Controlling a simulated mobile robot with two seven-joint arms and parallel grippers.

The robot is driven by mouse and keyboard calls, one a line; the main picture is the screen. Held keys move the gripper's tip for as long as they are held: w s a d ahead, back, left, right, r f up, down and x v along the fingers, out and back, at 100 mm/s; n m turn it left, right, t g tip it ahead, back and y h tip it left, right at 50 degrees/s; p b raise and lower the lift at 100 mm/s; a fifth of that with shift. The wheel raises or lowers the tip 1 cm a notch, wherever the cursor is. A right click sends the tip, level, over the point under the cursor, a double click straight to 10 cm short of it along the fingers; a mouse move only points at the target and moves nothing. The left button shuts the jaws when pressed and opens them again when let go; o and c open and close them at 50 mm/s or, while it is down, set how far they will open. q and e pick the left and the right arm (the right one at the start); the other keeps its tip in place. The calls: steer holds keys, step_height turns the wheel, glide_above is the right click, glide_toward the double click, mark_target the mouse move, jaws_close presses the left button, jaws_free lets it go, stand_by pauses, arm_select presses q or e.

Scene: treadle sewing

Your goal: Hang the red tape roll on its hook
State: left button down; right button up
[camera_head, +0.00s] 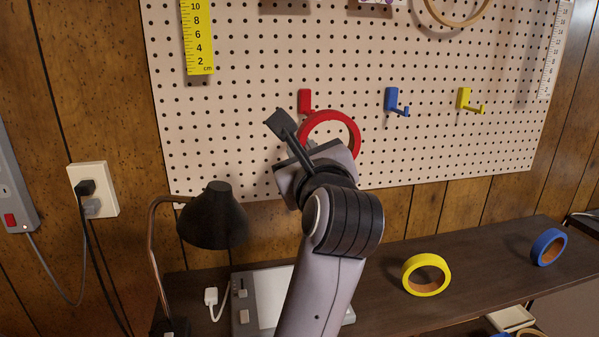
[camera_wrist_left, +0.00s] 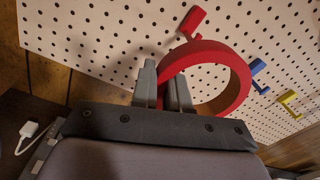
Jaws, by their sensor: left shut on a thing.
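My left gripper (camera_head: 303,138) is raised in front of the pegboard, shut on the red tape roll (camera_head: 355,133). In the left wrist view, the gripper's fingers (camera_wrist_left: 163,88) pinch the left side of the red roll (camera_wrist_left: 240,78), whose open ring faces the camera at a tilt. The red hook (camera_head: 305,101) is fixed to the pegboard just above and left of the roll. In the left wrist view, the red hook (camera_wrist_left: 193,20) appears close to the roll's top edge. I cannot tell whether its peg passes through the ring. My right gripper is not in view.
A blue hook (camera_head: 392,101) and a yellow hook (camera_head: 467,100) are empty on the pegboard (camera_head: 440,150). A yellow roll (camera_head: 407,277) and a blue roll (camera_head: 549,247) rest on the dark table. A black lamp (camera_head: 212,215) stands left of my arm.

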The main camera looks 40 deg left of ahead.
arm_select(q)
steer(key=shift+s+r+n, duration=0.1)
steer(key=shift+s+n, duration=0.15)
steer(key=shift+n, duration=0.05)
steer(key=shift+s+r, duration=0.15)
steer(key=shift+r, duration=0.1)
steer(key=shift+d+f+n+b, duration=0.1)
steer(key=shift+f+n+b, duration=0.15)
steer(key=shift+b, duration=0.35)
steer(key=shift+r, duration=0.2)
steer(key=p+x, duration=0.1)
steer(key=x, duration=0.9)
steer(key=shift+f, duration=0.15)
steer(key=shift+f+b, duration=0.7)
steer(key=shift+f, duration=0.1)
stand_by(0.5)
